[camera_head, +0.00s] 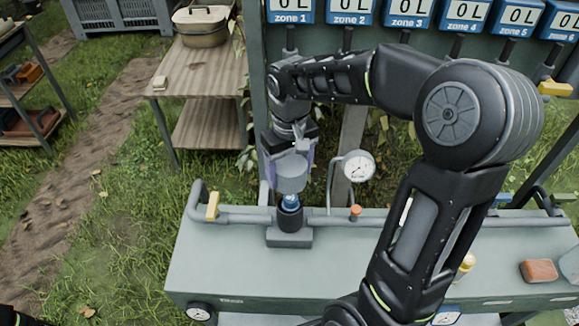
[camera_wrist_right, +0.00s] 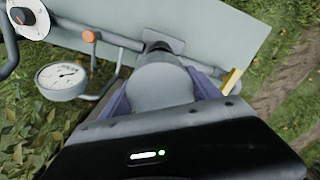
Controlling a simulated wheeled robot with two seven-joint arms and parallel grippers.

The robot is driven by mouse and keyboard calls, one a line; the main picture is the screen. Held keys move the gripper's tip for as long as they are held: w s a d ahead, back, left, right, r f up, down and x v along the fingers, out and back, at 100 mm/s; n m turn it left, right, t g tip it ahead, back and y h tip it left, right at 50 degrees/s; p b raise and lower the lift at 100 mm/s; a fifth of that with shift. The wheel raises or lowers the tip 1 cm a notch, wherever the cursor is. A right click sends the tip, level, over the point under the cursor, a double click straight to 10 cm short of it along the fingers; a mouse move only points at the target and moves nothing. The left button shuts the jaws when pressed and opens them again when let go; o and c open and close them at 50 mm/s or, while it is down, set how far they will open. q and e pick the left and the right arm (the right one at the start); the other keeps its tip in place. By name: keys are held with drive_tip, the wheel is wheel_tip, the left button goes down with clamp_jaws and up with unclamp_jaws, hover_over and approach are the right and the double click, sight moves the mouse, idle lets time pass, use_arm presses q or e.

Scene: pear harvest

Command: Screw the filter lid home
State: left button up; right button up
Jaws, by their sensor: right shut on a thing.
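The filter lid (camera_head: 291,174) is a grey cup-like cylinder. My right gripper (camera_head: 291,158) is shut on it, with a purple-grey finger on either side. In the right wrist view the lid (camera_wrist_right: 160,88) sits between the two fingers (camera_wrist_right: 160,100). Below it, a black filter housing (camera_head: 290,219) stands upright on a grey block on the bench, with a blue filter element (camera_head: 290,201) showing at its top. The lid is above the blue element and roughly in line with it; whether they touch is unclear. My left gripper is not in view.
A grey-green bench (camera_head: 240,268) carries a pipe with a yellow handle (camera_head: 212,206) and an orange knob (camera_head: 355,212). A pressure gauge (camera_head: 358,166) stands close right of the lid. Zone counters (camera_head: 347,12) line the panel behind. A wooden table (camera_head: 205,70) stands back left.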

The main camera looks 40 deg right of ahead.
drive_tip(key=shift+f, duration=0.1)
drive_tip(key=b, duration=0.3)
hover_over(290, 198)
drive_tip(key=shift+w+f, duration=0.1)
drive_tip(key=shift+f, duration=2.05)
drive_tip(key=shift+f+b, duration=2.6)
drive_tip(key=shift+f, duration=0.6)
idle(2.2)
